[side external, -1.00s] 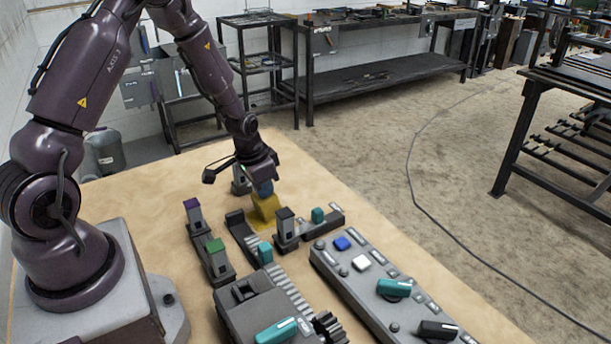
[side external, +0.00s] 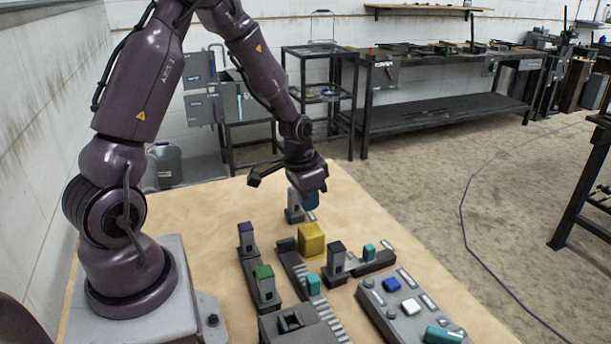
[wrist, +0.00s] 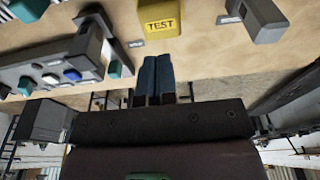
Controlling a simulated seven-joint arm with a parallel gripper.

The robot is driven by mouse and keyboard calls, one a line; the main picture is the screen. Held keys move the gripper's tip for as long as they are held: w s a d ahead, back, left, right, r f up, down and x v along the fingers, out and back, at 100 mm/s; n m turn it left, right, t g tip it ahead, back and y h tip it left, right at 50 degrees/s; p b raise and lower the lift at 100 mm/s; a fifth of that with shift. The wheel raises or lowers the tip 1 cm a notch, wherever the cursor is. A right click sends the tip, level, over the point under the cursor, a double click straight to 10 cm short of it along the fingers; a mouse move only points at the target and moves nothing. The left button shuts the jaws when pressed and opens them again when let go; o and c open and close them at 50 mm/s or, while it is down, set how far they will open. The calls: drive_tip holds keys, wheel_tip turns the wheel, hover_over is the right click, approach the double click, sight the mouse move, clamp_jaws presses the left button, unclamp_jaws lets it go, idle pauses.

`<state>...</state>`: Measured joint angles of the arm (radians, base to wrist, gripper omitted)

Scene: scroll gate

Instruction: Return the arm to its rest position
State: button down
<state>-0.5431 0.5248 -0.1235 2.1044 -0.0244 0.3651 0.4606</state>
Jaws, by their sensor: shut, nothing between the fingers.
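My gripper (side external: 311,201) hangs over the far part of the wooden table with its blue fingers pointing down. In the wrist view its two blue fingers (wrist: 157,60) lie side by side, shut with nothing between them. A yellow block (side external: 311,240) stands on the table just below and nearer the camera, apart from the fingers. In the wrist view the yellow block (wrist: 167,20) carries the word TEST. My arm is bent, reaching out from its base at the left.
A grey post (side external: 294,206) stands beside my gripper. A toothed rail (side external: 322,312) and a button panel (side external: 397,301) lie nearer. The table's left part is bare.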

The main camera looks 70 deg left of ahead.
drive_tip(key=s+d+r+t, duration=0.2)
drive_tip(key=s+d+r, duration=0.5)
drive_tip(key=r, duration=0.4)
drive_tip(key=s+d+r+t, duration=0.1)
drive_tip(key=s+d+r, duration=0.6)
drive_tip(key=r, duration=0.5)
drive_tip(key=shift+s+d+t, duration=0.25)
drive_tip(key=shift+d+t, duration=0.05)
drive_tip(key=shift+t, duration=0.1)
idle(0.8)
